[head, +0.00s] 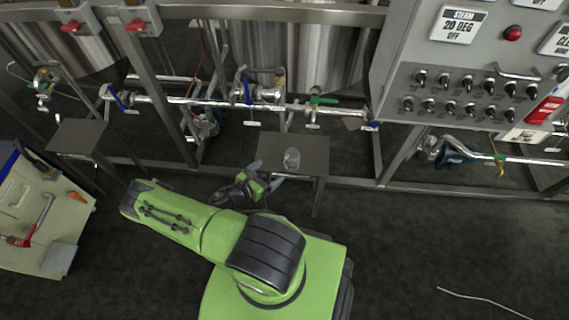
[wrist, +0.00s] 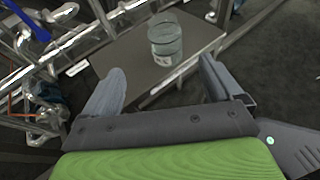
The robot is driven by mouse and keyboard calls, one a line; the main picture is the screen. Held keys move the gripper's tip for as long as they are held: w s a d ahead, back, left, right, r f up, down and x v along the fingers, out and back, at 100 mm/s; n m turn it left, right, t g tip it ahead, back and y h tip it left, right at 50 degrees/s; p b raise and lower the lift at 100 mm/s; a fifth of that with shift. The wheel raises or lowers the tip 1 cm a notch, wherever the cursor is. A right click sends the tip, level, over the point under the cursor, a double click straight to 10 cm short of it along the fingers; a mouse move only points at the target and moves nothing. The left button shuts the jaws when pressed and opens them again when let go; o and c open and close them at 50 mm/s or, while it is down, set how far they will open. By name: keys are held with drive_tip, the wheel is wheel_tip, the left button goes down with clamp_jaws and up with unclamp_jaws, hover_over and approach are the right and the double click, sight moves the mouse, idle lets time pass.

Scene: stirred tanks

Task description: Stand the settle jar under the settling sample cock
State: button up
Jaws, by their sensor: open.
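The settle jar, a clear glass jar (head: 292,158), stands upright on a small dark stand (head: 308,144) beneath the pipework in the head view. In the wrist view the jar (wrist: 165,40) stands on the stand's top (wrist: 190,48), ahead of my gripper, with a pale label low on its side. My gripper (wrist: 158,85) is open, its two grey fingers apart and nothing between them. In the head view my gripper (head: 268,176) is at the stand's front left edge, short of the jar. Several valves sit on the pipe above; I cannot tell which is the settling sample cock.
A green-handled valve (head: 322,100) and a blue-handled valve (head: 248,88) are on the pipe behind the stand. A second stand (head: 77,136) is at the left. A control panel (head: 470,90) hangs at the right. A cart (head: 42,215) with tools stands at the left. Open floor lies at the right.

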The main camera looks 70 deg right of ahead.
sight(295, 156)
drive_tip(key=b+x, duration=0.1)
drive_tip(key=x, duration=0.4)
drive_tip(key=b+x, duration=0.2)
drive_tip(key=x, duration=0.3)
drive_tip(key=s+b+x, duration=0.1)
drive_tip(key=b+x, duration=0.1)
drive_tip(key=x, duration=0.3)
drive_tip(key=shift+f, duration=0.1)
drive_tip(key=shift+d, duration=0.1)
